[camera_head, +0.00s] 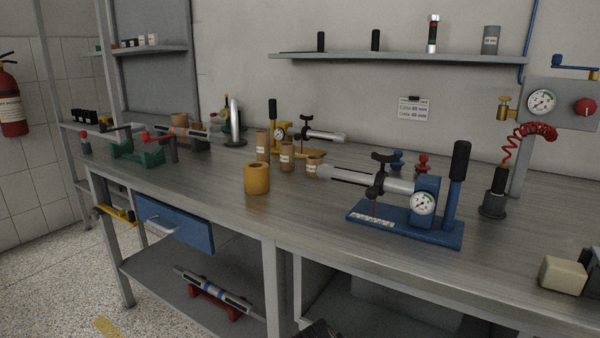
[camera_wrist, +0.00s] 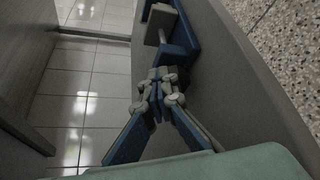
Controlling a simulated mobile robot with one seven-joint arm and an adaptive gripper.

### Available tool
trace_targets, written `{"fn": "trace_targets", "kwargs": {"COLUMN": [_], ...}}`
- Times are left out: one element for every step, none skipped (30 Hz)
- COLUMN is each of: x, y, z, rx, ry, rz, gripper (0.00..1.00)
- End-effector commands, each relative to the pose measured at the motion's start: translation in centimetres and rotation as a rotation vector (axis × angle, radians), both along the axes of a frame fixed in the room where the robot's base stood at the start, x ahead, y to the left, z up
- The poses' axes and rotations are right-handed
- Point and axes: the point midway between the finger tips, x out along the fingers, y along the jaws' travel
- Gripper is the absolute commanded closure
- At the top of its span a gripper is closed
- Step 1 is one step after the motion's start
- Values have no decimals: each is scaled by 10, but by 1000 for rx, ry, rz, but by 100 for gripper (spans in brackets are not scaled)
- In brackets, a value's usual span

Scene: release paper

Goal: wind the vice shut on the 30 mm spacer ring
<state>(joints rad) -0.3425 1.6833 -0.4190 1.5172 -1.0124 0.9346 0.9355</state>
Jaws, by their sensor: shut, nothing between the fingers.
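My gripper (camera_wrist: 158,76) is shut and empty in the wrist view, its fingertips together. A blue part with a pale grey bar (camera_wrist: 160,35) shows just beyond the fingertips; I cannot tell what it is or whether they touch. In the head view, a green fixture (camera_head: 135,151) with dark and red parts stands at the bench's left; I cannot tell if it is the vice. Several brown labelled cylinders (camera_head: 287,157) stand mid-bench, beside a hollow ochre cylinder (camera_head: 257,179). Their labels are too small to read, so I cannot single out the 30 mm spacer ring.
A blue pump with a gauge (camera_head: 422,203) stands on the right of the bench (camera_head: 320,220). A blue drawer (camera_head: 175,225) is at the front left, near a yellow tool (camera_head: 117,214). A cream block (camera_head: 562,274) lies at the right front. Bare benchtop lies between them.

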Motion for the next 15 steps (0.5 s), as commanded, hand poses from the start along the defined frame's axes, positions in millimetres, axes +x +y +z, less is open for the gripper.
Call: {"fn": "trace_targets", "kwargs": {"x": [1,0,0,0,0,0,-1,-1,-2,-3,-3,-4,-5,-5,-6], "y": [0,-1,0,0,0,0,0,1,1,1,2,2,2,2,3], "z": [0,0,0,-1,-1,-2,-2,-2,-3,-4,-5,-6,-7,-8,-9], "rx": [0,0,1,1,1,0,0,0,-1,0,0,0,1,1,1], "ry": [0,0,-1,-1,-1,-1,0,0,1,1,1,1,1,1,1], "rz": [1,1,2,2,2,2,2,2,2,2,2,0,1,1,1], "gripper": [100,100,100,100,100,100,100,100,100,100,100,100,100,100,100]}}
